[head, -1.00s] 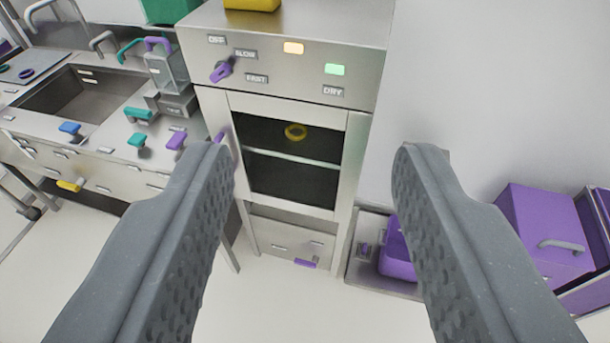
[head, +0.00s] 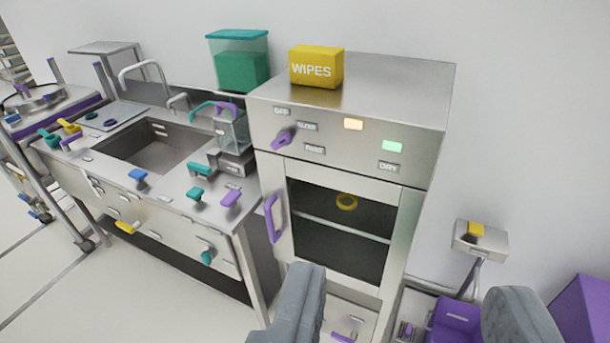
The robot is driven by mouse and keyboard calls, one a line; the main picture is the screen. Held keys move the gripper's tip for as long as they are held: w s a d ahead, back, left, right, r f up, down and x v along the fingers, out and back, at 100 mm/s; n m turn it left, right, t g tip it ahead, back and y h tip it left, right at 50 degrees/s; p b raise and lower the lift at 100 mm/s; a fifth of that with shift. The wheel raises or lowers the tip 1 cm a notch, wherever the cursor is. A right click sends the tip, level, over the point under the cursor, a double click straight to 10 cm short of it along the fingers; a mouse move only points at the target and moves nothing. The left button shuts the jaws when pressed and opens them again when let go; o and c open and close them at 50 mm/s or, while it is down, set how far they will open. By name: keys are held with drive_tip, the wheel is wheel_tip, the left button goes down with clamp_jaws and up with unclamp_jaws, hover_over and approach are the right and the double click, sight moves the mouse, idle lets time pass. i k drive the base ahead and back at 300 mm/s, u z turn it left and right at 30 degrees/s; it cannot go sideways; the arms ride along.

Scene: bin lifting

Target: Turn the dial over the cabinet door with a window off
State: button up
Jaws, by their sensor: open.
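The steel cabinet (head: 350,123) stands right of centre, with a windowed door (head: 337,227) showing a yellow ring inside. Above the door, the purple dial (head: 284,138) sits at the left of the front panel, among labels OFF, SLOW and FAST. Its handle is slanted, its lower end toward the left; I cannot tell exactly which label it marks. The door has a purple handle (head: 272,219) on its left side and looks shut. My gripper (head: 410,310) is open and empty, its fingers low in the picture, below and right of the dial and apart from it.
A yellow WIPES box (head: 316,67) and a teal-lidded container (head: 239,60) stand above. Left is a sink counter (head: 150,148) with coloured knobs.

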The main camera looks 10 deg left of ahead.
sight(283, 139)
drive_tip(key=k, duration=1)
drive_tip(key=u, duration=0.7)
drive_tip(key=i, duration=1.7)
drive_tip(key=z, duration=0.6)
